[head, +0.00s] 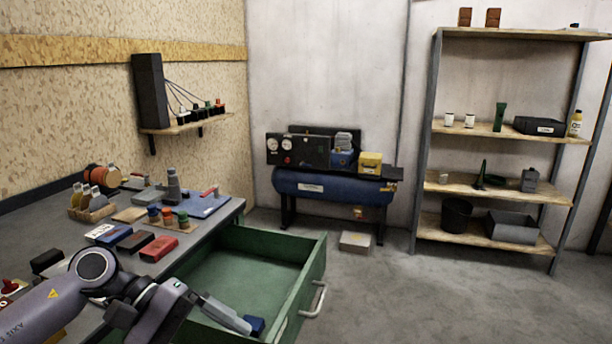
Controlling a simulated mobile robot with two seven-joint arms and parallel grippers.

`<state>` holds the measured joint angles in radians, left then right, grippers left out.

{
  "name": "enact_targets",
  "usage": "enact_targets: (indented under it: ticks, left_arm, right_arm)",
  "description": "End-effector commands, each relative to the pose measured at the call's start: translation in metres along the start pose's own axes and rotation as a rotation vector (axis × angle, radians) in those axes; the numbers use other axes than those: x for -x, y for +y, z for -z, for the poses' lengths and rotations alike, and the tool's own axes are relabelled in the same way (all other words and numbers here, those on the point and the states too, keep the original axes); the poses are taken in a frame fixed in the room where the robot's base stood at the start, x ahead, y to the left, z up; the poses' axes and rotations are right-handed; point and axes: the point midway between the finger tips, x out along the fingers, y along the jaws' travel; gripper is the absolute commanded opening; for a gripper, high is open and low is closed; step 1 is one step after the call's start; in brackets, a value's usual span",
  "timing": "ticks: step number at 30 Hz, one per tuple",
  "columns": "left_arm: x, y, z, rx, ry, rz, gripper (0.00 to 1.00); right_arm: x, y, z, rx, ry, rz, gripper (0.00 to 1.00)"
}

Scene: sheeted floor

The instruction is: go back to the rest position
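My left arm comes in from the lower left, and its gripper (240,318) hangs over the near part of the open green drawer (245,275). A small dark blue thing (256,325) shows right at the fingertips. I cannot tell whether the fingers hold it, or whether they are open or shut. The drawer is pulled out from the grey workbench, and the part of its floor that shows is bare. My arm hides its near left part. My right gripper is not in view.
The workbench top holds a red box (159,249), a black box (135,241), a blue clipboard (205,205) and jars. The drawer handle (315,300) sticks out to the right. A blue compressor tank (330,187) and a metal shelf (500,187) stand behind. The floor at right is clear.

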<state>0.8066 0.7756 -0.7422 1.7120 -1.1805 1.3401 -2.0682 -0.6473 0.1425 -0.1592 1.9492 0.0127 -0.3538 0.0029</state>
Motion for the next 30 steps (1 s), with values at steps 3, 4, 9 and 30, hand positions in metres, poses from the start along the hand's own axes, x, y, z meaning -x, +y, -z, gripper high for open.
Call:
enact_targets:
  ticks: [3, 4, 9, 30]
  left_arm:
    - [-0.032, 0.021, -0.019, 0.314, -0.16, -0.237, 0.89]
    - [-0.036, 0.026, -0.022, 0.4, -0.203, -0.292, 0.89]
    - [-0.046, 0.048, -0.028, 0.919, -0.473, -0.58, 0.89]
    - [-0.065, -0.176, 0.052, -1.616, 1.289, 0.863, 0.89]
  right_arm:
    - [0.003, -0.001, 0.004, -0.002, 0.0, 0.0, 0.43]
    - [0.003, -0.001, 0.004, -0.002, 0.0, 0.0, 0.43]
    - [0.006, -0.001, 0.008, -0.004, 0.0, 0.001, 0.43]
    - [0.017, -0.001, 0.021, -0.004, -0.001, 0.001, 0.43]
